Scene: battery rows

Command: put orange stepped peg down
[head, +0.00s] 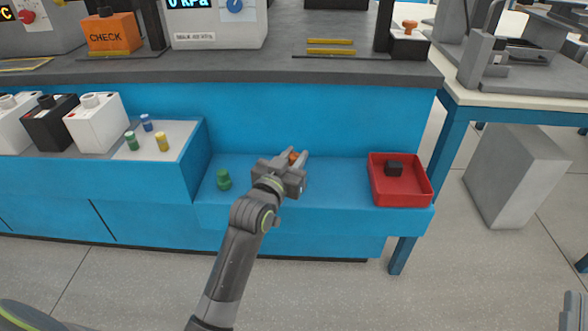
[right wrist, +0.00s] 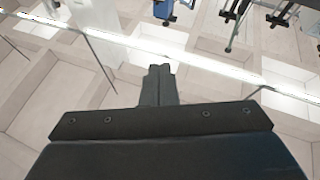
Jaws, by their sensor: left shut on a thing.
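The orange stepped peg (head: 293,157) shows as a small orange piece between the fingers of my left gripper (head: 298,156) in the head view. The fingers are shut on it, over the low blue shelf (head: 340,180). Most of the peg is hidden by the gripper. I cannot tell whether it touches the shelf. My right gripper is at the lower right edge of the head view; in the right wrist view its fingers (right wrist: 158,72) are together with nothing seen between them.
A green stepped peg (head: 224,179) stands on the shelf left of my left gripper. A red tray (head: 401,201) with a black block (head: 394,168) is at right. Small green, blue and yellow pegs stand on the raised white surface (head: 182,132) at left. Shelf between gripper and tray is clear.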

